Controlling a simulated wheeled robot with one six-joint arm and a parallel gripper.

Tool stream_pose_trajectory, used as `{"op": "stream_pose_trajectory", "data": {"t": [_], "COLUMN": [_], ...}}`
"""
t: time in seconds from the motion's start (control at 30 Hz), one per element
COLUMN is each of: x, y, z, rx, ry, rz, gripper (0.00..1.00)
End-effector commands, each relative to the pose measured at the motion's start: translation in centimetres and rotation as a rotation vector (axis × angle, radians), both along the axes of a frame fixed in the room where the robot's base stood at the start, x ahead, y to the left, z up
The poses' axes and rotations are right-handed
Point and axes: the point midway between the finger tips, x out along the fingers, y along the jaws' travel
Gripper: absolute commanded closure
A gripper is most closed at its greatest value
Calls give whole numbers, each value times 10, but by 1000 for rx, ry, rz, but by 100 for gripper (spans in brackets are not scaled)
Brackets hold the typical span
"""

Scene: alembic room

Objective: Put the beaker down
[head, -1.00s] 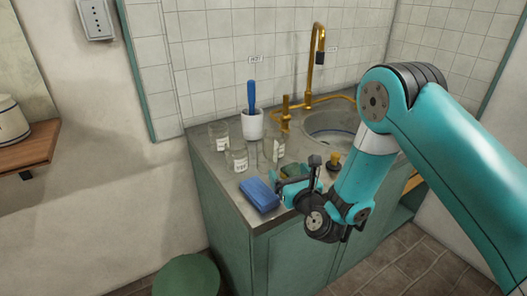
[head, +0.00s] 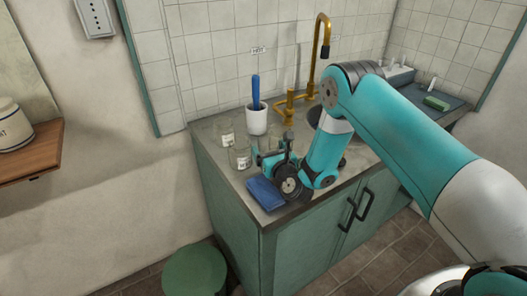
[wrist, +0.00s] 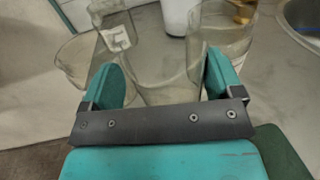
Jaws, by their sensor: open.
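A clear glass beaker (wrist: 160,82) stands between the two teal fingers of my gripper (wrist: 165,85) in the wrist view. The fingers are spread, one on each side of it; I cannot tell whether either touches the glass. Its base is hidden by the dark gripper bar. In the head view my gripper (head: 267,160) is low over the front left of the counter, just behind a blue block (head: 266,193). Other glass beakers stand close by: one with a label (head: 240,158), one behind it (head: 227,136), and one at the right finger (wrist: 222,38).
A white cup (head: 257,122) with a blue-handled brush stands behind the beakers. A brass tap (head: 322,40) and sink (wrist: 302,20) are to the right. The grey counter (head: 212,158) ends at a front edge near my gripper. A green stool (head: 194,270) stands below.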

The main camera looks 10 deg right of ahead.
Motion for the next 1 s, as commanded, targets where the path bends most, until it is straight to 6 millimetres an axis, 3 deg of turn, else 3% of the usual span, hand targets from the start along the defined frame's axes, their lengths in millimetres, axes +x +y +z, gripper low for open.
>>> {"op": "stream_pose_trajectory", "data": {"t": [0.1,0.27,0.37,0.73,1.0], "x": [0,0,0,0,0], "y": [-14,-24,-25,-25,-24], "z": [2,3,3,13,58], "rx": [-3,-2,-3,-2,-1], "ry": [-3,-3,-4,-3,-3], "rz": [-18,-31,-33,-33,-31], "gripper": [14,49,56,56,56]}}
